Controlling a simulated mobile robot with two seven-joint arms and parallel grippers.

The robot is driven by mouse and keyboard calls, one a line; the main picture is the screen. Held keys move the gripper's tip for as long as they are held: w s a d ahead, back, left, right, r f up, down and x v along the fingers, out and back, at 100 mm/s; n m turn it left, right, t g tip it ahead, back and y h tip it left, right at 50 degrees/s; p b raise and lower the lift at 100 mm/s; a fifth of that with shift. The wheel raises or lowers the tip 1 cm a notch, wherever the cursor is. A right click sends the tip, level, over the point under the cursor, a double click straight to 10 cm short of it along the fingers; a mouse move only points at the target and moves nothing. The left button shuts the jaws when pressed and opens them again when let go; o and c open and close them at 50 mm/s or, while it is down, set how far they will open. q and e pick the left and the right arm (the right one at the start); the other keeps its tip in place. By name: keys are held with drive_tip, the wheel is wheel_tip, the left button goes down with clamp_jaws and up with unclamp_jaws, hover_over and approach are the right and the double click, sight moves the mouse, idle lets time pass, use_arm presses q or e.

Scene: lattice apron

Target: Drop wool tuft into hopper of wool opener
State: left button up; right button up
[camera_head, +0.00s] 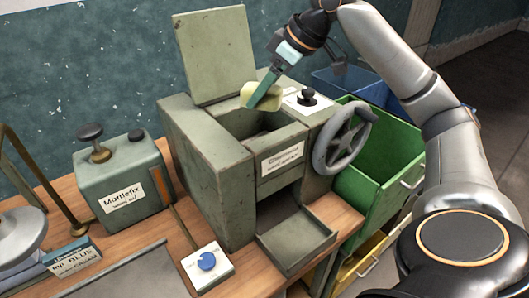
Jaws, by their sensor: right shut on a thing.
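The wool opener (205,170) is a worn grey-green machine on the wooden bench, with its lid (217,55) standing open at the back. Its hopper (240,124) is an open rectangular hole in the top. My right gripper (262,100) comes down from the upper right and is shut on a pale yellow wool tuft (248,93). The tuft is over the back right part of the hopper opening; its exact height above the rim is hard to tell. The gripper's fingers partly cover the tuft. My left gripper is not in view.
A handwheel (342,138) and a black knob (308,96) are at the machine's right. An open tray (309,235) juts out in front. A wool oil can (122,185) stands left. A green bin (378,160) and a blue bin (345,80) are right of the bench.

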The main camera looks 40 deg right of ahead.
drive_tip(key=o, duration=1.3)
drive_tip(key=p+v, duration=0.2)
drive_tip(key=v, duration=1)
drive_tip(key=shift+s+r, duration=0.15)
drive_tip(key=shift+r, duration=0.1)
